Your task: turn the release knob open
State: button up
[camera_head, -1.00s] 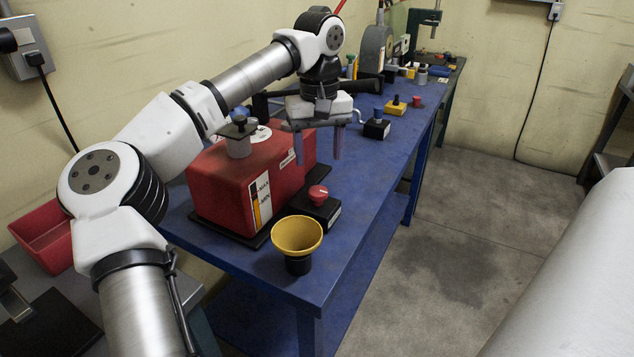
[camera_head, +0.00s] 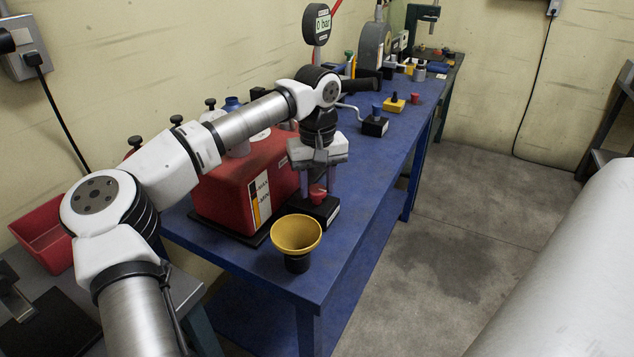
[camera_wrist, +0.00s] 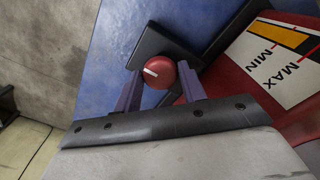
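The release knob (camera_head: 317,193) is a red round knob with a white mark, on a black base (camera_head: 325,212) beside the red tank (camera_head: 235,185). The knob also shows in the wrist view (camera_wrist: 161,72), between the two fingers. My gripper (camera_head: 318,185) points down over the knob, with one finger on either side. In the wrist view my gripper (camera_wrist: 160,88) is open, and the fingers look wider apart than the knob. Whether either finger touches the knob I cannot tell.
A yellow funnel (camera_head: 296,234) stands on the blue bench (camera_head: 345,235) just in front of the base. The red tank is close on the left. A gauge reading 0 bar (camera_head: 317,25) stands behind my arm.

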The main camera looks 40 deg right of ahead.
jog(key=c, duration=0.5)
